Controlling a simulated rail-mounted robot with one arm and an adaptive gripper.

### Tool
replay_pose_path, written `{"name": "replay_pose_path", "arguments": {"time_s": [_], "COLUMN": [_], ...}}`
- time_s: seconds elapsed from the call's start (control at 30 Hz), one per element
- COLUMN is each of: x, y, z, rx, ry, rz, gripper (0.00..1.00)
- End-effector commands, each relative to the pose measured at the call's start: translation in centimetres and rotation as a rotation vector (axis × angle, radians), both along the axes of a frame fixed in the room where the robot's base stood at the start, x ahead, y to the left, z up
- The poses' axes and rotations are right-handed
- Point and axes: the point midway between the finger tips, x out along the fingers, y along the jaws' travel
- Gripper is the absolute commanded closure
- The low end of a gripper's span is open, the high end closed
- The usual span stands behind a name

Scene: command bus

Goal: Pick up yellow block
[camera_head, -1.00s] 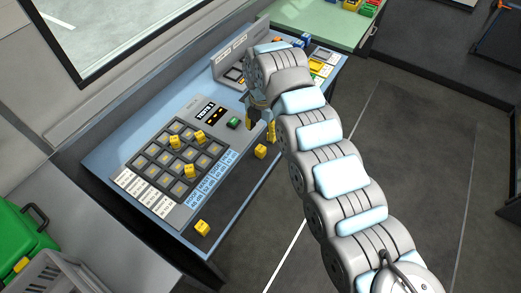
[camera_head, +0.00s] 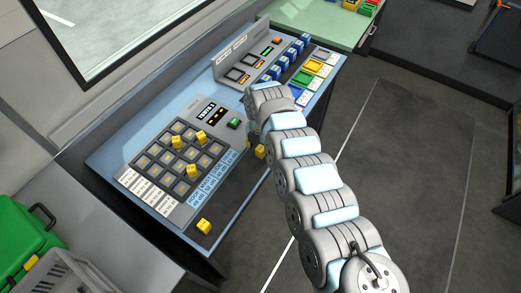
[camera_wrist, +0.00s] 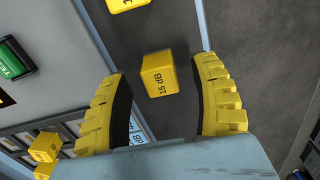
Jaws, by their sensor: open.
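In the wrist view a yellow block (camera_wrist: 159,75) marked "15 dB" sits on the dark surface between and just beyond the fingers of my gripper (camera_wrist: 165,85). The fingers are open and the block looks apart from both. In the head view this yellow block (camera_head: 260,151) shows only partly, beside my arm at the desk's right edge. Another yellow block (camera_head: 204,226) lies at the front of the desk. Several more yellow blocks (camera_head: 200,136) sit in the grid panel (camera_head: 150,150). One more yellow block (camera_wrist: 128,4) is cut off at the top of the wrist view.
A green button (camera_head: 234,123) sits beside the grid. A green case (camera_head: 22,235) and grey crate (camera_head: 65,278) are at lower left. The floor at right is clear.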

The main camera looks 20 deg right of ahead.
Motion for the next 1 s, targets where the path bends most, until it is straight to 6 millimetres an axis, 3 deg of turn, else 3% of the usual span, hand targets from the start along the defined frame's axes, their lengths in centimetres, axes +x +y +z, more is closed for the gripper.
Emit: {"name": "replay_pose_path", "arguments": {"time_s": [0.2,0.43,0.47,0.67,1.0], "x": [0.1,0.1,0.1,0.0,0.0], "y": [0.0,0.0,0.0,0.0,0.0], "z": [-1.5,-1.6,-1.6,-1.6,-1.6], "rx": [-0.001,-0.001,-0.001,-0.001,0.0], "ry": [-0.003,-0.003,-0.003,-0.003,-0.002], "rz": [0.0,0.0,0.0,0.0,0.0], "gripper": [0.37,0.37,0.4,0.97,1.0]}}
